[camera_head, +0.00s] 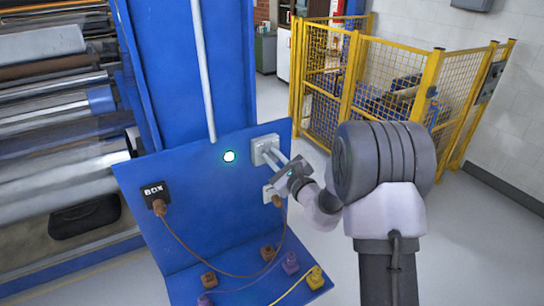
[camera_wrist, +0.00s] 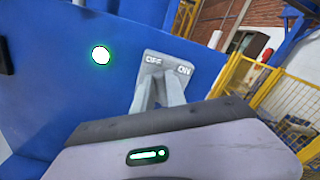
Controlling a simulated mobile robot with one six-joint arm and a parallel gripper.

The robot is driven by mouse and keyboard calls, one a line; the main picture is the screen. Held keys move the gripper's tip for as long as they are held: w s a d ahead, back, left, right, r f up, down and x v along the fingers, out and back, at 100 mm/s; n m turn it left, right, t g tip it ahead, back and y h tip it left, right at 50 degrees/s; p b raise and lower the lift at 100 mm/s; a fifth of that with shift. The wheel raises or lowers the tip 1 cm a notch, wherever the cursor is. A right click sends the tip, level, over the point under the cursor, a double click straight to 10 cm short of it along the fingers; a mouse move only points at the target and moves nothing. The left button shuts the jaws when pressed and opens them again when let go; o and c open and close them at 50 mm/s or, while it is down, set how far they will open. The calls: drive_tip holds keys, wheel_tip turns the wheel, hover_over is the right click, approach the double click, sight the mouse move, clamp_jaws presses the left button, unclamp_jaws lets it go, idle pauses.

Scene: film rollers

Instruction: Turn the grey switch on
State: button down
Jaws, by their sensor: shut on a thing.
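The grey switch (camera_head: 262,145) is a light grey plate on the upright blue panel, near its upper right edge. In the wrist view the switch (camera_wrist: 168,65) shows the words OFF on its left and ON on its right. My gripper (camera_head: 270,155) reaches it from the right, and its two grey fingers are at the plate. In the wrist view my gripper (camera_wrist: 158,84) is closed at the switch's middle, shut on its lever. The fingers hide the lever, so I cannot tell its position. A round light (camera_head: 229,156) left of the switch glows white-green; it also shows in the wrist view (camera_wrist: 101,55).
Below the switch is a grey socket (camera_head: 268,193) with a brown plug. A black box marked BOX (camera_head: 155,194) is at the panel's left. Several coloured plugs with cables lie on the blue ledge (camera_head: 235,262). A yellow mesh fence (camera_head: 385,80) stands behind right; rollers (camera_head: 60,140) are left.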

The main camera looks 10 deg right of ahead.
drive_tip(key=m, duration=0.1)
drive_tip(key=m+p, duration=0.1)
drive_tip(key=m, duration=0.1)
drive_tip(key=m+p, duration=0.1)
drive_tip(key=shift+w+d+r+m, duration=0.15)
drive_tip(key=shift+d+r+m, duration=0.15)
drive_tip(key=shift+d, duration=0.1)
drive_tip(key=m+p, duration=0.1)
drive_tip(key=m, duration=0.2)
drive_tip(key=shift+d+m+p, duration=0.3)
drive_tip(key=shift+p, duration=0.1)
drive_tip(key=shift+w+d+f+m+p, duration=0.15)
drive_tip(key=shift+m+p, duration=0.4)
drive_tip(key=shift+m, duration=0.6)
drive_tip(key=shift+d+f+m+p, duration=0.15)
drive_tip(key=shift+m+p, duration=0.4)
drive_tip(key=shift+m, duration=0.55)
drive_tip(key=shift+w+d+f+m+p, duration=0.15)
drive_tip(key=shift+m+p, duration=0.4)
drive_tip(key=shift+m, duration=0.6)
drive_tip(key=shift+s, duration=0.1)
drive_tip(key=c, duration=1.4)
unclamp_jaws()
drive_tip(key=shift+o, duration=0.2)
